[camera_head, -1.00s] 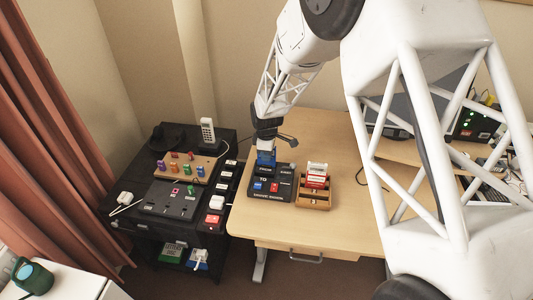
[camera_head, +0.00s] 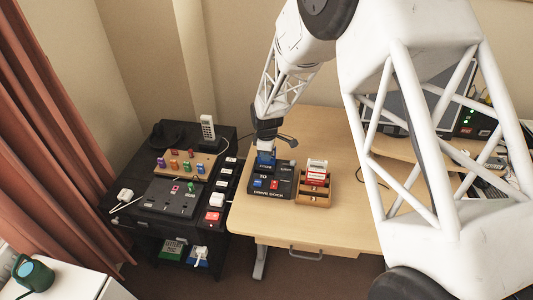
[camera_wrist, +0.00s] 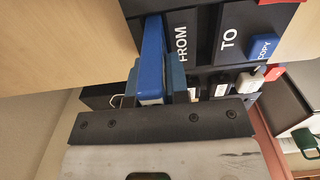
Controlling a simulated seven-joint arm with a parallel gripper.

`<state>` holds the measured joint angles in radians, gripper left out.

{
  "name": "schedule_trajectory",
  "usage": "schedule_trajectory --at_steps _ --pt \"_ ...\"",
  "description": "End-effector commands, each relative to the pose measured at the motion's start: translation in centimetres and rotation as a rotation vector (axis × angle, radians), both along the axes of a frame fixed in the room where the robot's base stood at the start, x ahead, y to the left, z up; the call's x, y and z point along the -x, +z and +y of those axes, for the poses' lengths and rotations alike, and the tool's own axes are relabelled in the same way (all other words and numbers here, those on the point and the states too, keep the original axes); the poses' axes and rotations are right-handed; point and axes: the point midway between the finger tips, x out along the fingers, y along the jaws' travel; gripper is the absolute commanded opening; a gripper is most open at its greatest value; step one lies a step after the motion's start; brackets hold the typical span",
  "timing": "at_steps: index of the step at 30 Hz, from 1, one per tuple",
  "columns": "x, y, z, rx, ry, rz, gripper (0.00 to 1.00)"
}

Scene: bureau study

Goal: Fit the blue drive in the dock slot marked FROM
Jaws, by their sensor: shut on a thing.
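The blue drive (camera_head: 265,161) stands at the back left of the black drive dock (camera_head: 271,194), in line with the FROM label. In the wrist view the blue drive (camera_wrist: 152,62) runs from my gripper to the dock (camera_wrist: 204,30), beside the word FROM. My gripper (camera_head: 267,146) is shut on the drive's upper end, above the dock. It also shows in the wrist view (camera_wrist: 150,101). The drive's far end meets the dock's dark edge, and I cannot tell how deep it sits. A darker blue part shows right beside the drive.
A wooden rack (camera_head: 314,190) with red and white pieces stands close right of the dock. The dock has a blue COPY button (camera_wrist: 264,47) and a red part. A black side table (camera_head: 150,215) with sockets is left. The desk front is clear.

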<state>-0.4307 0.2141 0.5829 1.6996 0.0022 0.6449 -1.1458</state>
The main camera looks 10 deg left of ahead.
Motion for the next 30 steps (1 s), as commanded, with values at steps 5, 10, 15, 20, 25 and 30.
schedule_trajectory --at_steps 5,10,15,20,25,30 --pt "0.0 -0.3 0.0 0.0 0.0 0.0 0.0" --pt "0.0 -0.5 0.0 0.0 0.0 0.0 0.0" --pt "0.0 -0.7 0.0 0.0 0.0 0.0 0.0" --pt "0.0 -1.0 0.0 0.0 0.0 0.0 0.0" --pt "0.0 -1.2 0.0 0.0 0.0 -0.001 0.0" --pt "0.0 -1.4 0.0 0.0 0.0 -0.001 0.0"
